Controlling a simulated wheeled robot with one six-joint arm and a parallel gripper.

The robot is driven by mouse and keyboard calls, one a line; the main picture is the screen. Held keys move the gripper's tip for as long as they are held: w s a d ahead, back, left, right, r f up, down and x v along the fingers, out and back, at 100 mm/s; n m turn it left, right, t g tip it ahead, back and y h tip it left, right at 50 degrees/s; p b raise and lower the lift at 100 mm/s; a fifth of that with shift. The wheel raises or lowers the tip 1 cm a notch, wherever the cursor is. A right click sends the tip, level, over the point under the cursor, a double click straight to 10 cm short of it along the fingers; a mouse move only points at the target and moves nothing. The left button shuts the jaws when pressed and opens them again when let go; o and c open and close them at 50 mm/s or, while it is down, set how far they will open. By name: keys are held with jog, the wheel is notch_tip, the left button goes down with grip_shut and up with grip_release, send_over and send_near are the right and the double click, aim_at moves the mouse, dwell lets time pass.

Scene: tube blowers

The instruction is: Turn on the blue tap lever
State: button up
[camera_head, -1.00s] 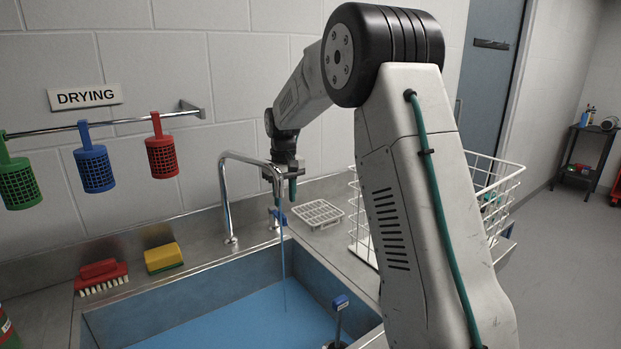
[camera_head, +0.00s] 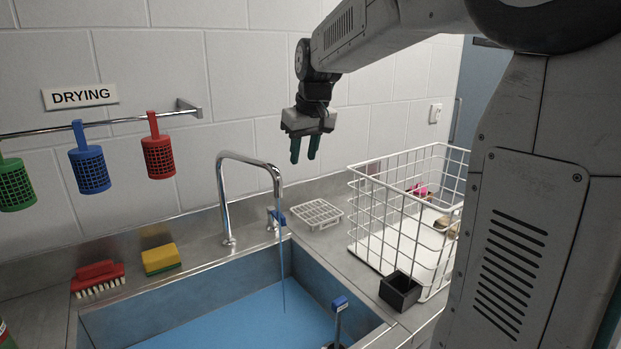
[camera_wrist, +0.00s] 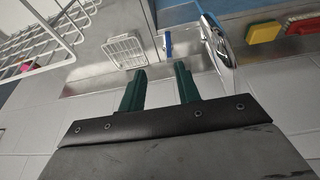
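The blue tap lever (camera_head: 276,217) is at the sink's back rim, just right of the base of the chrome tap (camera_head: 224,205). In the wrist view the lever (camera_wrist: 167,44) shows as a blue strip beyond my fingertips. A thin stream of water (camera_head: 283,275) runs from the tap's spout into the blue sink basin (camera_head: 240,318). My gripper (camera_head: 304,158) hangs above and to the right of the lever, clear of it. Its two green fingers point down with an empty gap between them, as the wrist view (camera_wrist: 160,70) also shows.
A soap rack (camera_head: 317,213) lies right of the lever. A white wire basket (camera_head: 400,228) and a small black box (camera_head: 400,291) stand farther right. A brush (camera_head: 98,276) and sponge (camera_head: 161,258) lie left.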

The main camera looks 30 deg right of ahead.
jog(key=s+a, duration=0.7)
jog(key=s, duration=0.5)
jog(key=shift+s+f+g, duration=0.25)
jog(key=shift+f+g, duration=0.05)
jog(key=shift+f, duration=0.15)
